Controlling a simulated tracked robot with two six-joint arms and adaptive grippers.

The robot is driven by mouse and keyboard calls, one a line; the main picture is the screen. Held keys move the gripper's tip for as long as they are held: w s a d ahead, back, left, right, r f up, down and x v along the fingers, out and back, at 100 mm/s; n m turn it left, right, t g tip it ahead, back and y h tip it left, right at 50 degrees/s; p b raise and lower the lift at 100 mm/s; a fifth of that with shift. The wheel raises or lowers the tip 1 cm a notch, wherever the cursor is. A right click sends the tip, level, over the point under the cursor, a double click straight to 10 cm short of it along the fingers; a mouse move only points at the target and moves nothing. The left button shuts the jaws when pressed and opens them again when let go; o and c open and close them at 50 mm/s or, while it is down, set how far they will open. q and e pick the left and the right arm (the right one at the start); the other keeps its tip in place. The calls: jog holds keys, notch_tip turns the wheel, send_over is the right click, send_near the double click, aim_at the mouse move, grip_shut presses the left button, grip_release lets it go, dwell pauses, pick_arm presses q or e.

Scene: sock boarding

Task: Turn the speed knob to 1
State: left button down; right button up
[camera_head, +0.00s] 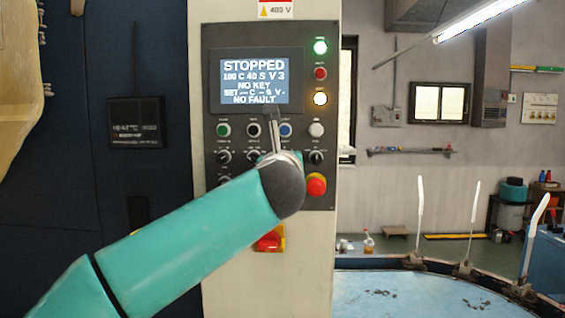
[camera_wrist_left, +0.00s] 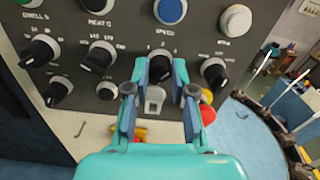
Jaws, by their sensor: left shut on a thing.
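The speed knob (camera_wrist_left: 160,68) is a black dial under the label SPEED in the left wrist view, with small scale numbers above it. My left gripper (camera_wrist_left: 162,68) is shut on it, one finger on each side. The fingers hide part of the knob, and I cannot read its pointer setting. In the head view my left gripper (camera_head: 275,132) reaches up over the control panel (camera_head: 215,90), and my wrist hides the knob. The display (camera_head: 254,80) reads STOPPED, 100 C 40 S V 3, NO KEY and NO FAULT. My right gripper is out of view.
Other black knobs sit close on both sides, including one to the right (camera_wrist_left: 214,72). A key switch (camera_wrist_left: 154,98) is just below the fingers. A red emergency button (camera_head: 316,185) is at the lower right. A blue round table (camera_head: 400,295) with upright white forms stands right.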

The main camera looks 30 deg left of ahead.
pick_arm(q)
jog(key=shift+f+n+b, duration=0.2)
jog(key=shift+n+b, duration=1.05)
jog(key=shift+n, duration=2.9)
jog(key=shift+f+n+b, duration=0.15)
jog(key=shift+n+b, duration=1.1)
jog(key=shift+n, duration=2.9)
jog(key=c, duration=1.4)
grip_release()
jog(key=o, duration=0.4)
jog(key=shift+a+r, duration=0.1)
jog(key=shift+a, duration=0.05)
jog(key=shift+o, duration=0.2)
jog(key=shift+s+r, duration=0.1)
jog(key=shift+s, duration=0.05)
